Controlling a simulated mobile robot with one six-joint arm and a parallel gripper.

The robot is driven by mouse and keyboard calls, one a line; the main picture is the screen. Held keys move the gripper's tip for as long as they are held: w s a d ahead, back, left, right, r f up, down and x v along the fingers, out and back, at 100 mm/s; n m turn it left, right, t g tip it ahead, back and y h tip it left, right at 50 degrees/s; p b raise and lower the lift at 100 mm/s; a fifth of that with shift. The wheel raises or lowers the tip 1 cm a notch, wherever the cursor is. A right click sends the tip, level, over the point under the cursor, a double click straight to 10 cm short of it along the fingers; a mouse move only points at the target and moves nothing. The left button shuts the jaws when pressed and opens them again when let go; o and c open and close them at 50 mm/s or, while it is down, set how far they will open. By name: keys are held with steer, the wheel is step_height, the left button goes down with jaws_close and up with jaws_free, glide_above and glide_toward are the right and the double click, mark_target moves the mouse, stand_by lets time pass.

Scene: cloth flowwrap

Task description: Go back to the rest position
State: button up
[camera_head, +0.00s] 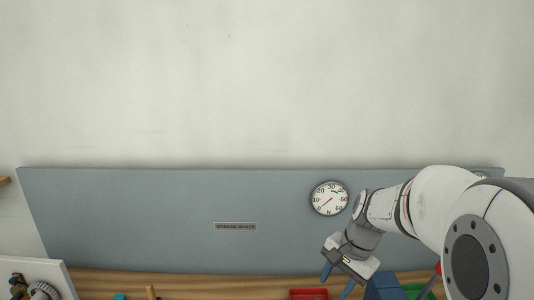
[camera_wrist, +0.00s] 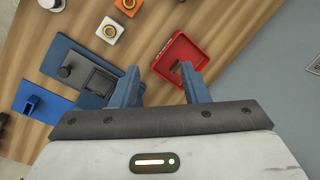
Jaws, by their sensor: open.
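My gripper (camera_head: 338,282) hangs over the wooden bench at the lower right of the head view, in front of the grey-blue back panel (camera_head: 130,225). In the wrist view its two blue fingers (camera_wrist: 160,86) stand apart with nothing between them, so it is open and empty. The red tray (camera_wrist: 202,54) lies on the bench beyond the fingertips, apart from them as far as I can tell. It also shows in the head view (camera_head: 308,294), just left of the gripper.
A round dial (camera_head: 329,198) hangs on the panel near my arm. Blue (camera_head: 384,286) and green items are close right.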

steer(key=s+r+n+t+h, duration=0.2)
steer(key=s+n, duration=0.7)
steer(key=s, duration=0.6)
steer(key=shift+s+a+r+t+h, duration=0.2)
steer(key=shift+a+r+t+h, duration=0.15)
steer(key=shift+r, duration=0.5)
steer(key=shift+c, duration=0.5)
